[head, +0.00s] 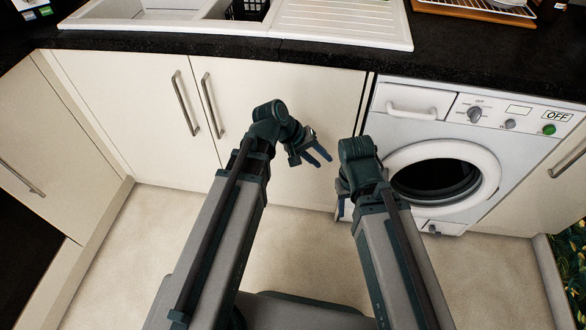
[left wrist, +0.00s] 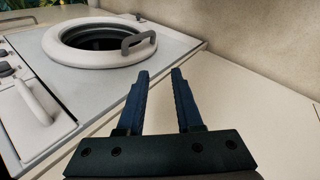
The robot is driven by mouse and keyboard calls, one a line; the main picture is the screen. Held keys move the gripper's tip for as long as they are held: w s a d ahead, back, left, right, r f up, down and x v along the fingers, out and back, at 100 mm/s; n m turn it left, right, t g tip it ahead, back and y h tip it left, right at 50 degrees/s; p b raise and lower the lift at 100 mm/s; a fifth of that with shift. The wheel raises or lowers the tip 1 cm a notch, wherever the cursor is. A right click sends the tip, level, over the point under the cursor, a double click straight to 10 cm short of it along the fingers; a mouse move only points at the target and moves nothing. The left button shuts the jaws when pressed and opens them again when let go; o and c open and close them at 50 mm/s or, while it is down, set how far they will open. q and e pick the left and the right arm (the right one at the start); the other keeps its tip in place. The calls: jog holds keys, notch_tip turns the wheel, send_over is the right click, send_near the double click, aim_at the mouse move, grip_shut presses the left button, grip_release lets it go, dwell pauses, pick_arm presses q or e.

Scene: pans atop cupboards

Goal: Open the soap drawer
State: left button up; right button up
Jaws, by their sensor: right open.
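The soap drawer (head: 389,98) is a white panel with a rounded white handle (head: 412,111) at the washing machine's upper left. It looks shut, flush with the machine's front. In the left wrist view the drawer handle (left wrist: 36,102) shows at the left edge. My left gripper (head: 320,158) is open and empty, in front of the cupboard left of the machine, lower than the drawer and apart from it. Its two fingers (left wrist: 156,78) are spread in the left wrist view. My right gripper (head: 340,208) is lower, beside the machine's round door, partly hidden by its own wrist; it is open.
The washing machine (head: 500,195) has a round door (head: 488,170) with a grey handle (left wrist: 138,42) in the left wrist view. A dial (head: 475,115) and a green button (head: 549,129) are right of the drawer. A black worktop (head: 480,65) overhangs above. Pale floor (head: 120,245) is clear.

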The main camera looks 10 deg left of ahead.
pick_arm(q)
jog(key=s+a+f+m+g+y+p, duration=0.1)
jog(key=s+a+m+y, duration=0.1)
jog(key=s+a+y, duration=0.2)
jog(key=shift+a+f+m+p, duration=0.3)
jog(key=shift+a+f+m, duration=0.1)
jog(key=shift+a, duration=1.05)
pick_arm(e)
jog(key=shift+r, duration=0.85)
